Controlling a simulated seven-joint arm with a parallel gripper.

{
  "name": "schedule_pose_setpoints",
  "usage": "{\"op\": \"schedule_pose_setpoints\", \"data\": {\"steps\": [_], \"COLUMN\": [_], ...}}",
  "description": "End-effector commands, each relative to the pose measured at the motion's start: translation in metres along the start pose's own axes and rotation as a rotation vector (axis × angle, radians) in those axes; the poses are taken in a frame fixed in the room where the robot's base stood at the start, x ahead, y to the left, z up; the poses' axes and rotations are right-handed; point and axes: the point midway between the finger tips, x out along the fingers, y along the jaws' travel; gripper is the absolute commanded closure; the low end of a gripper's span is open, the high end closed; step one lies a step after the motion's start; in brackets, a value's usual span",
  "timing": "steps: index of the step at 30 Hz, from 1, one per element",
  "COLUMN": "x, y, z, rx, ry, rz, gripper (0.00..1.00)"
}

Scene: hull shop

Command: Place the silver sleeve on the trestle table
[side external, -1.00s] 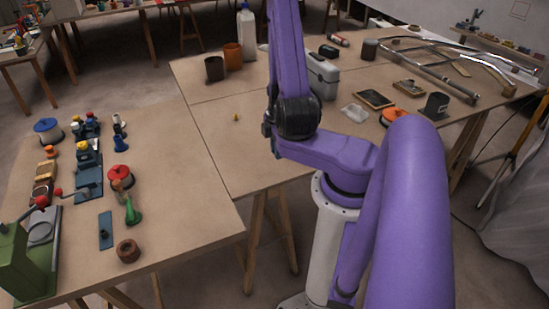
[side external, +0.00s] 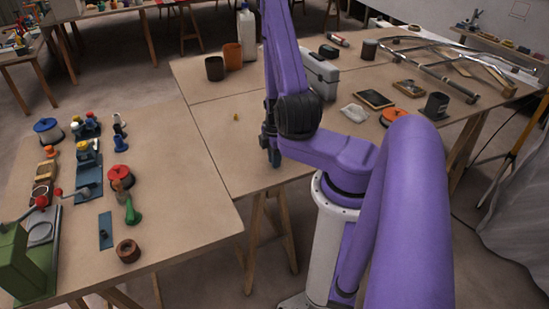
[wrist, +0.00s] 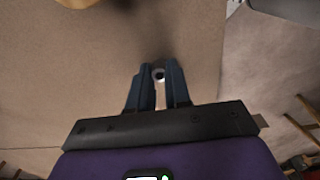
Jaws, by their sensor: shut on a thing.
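The sleeve cannot be made out there. The table's bare brown top (wrist: 85,75) lies below the fingers in the wrist view. I cannot tell whether the sleeve touches it.
A white rag (side external: 354,112) lies to the right. The tabletop left of the gripper is mostly clear.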

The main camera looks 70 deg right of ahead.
Motion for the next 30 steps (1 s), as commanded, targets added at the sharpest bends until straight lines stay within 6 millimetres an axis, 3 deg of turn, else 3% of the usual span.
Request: {"op": "schedule_pose_setpoints", "data": {"steps": [5, 6, 8, 20, 30], "x": [0.003, 0.003, 0.003, -0.001, -0.036], "y": [0.000, 0.000, 0.000, 0.000, 0.001], "z": [0.000, 0.000, 0.000, 0.000, 0.000], "rx": [0.000, 0.000, 0.000, 0.000, -0.001], "ry": [0.000, 0.000, 0.000, 0.000, -0.001], "rz": [0.000, 0.001, 0.001, 0.001, 0.003], "gripper": [1.00, 0.72, 0.57, 0.57, 0.57]}}
